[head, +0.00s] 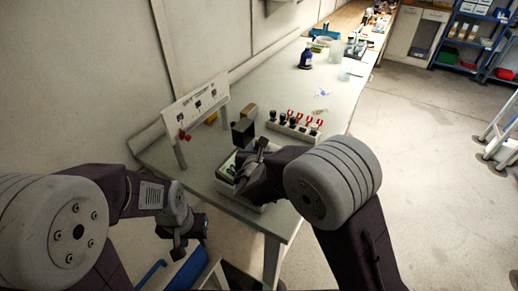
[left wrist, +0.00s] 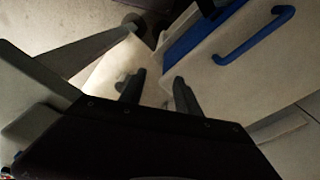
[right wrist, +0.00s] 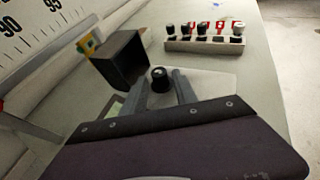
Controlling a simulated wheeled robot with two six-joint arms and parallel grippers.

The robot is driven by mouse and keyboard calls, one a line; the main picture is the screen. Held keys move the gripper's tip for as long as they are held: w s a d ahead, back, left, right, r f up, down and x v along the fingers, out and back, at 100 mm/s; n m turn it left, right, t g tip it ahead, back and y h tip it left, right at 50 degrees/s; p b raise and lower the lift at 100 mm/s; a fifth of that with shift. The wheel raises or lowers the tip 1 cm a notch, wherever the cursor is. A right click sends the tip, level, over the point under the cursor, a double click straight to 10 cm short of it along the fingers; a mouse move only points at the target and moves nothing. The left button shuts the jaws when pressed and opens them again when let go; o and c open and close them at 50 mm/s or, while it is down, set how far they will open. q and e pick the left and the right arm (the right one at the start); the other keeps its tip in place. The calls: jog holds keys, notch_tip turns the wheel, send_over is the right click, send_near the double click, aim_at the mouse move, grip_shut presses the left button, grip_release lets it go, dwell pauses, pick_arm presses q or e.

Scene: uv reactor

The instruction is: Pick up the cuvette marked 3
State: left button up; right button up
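A rack (head: 292,128) on the bench holds several dark-capped cuvettes with red marks above or behind them. It shows also in the right wrist view (right wrist: 205,46), where one cap is white on top. I cannot make out which is marked 3. My right gripper (right wrist: 160,88) is over the pale tray (head: 262,207) at the bench's near edge. Its fingers are apart, with a black-capped piece (right wrist: 159,78) showing between them; contact is not clear. My left gripper (head: 178,245) hangs beside the bench, with its fingers apart and nothing between them in the left wrist view (left wrist: 157,92).
A dark blue bottle (head: 306,59) and other labware stand further back. Mid-bench is mostly clear. A blue handle (left wrist: 255,35) is near my left gripper.

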jog(key=shift+w+f, duration=0.35)
jog(key=shift+w, duration=0.3)
jog(key=shift+s+r, duration=0.1)
jog(key=shift+s, duration=0.05)
jog(key=shift+c, duration=0.8)
grip_shut()
jog(key=shift+r, duration=0.1)
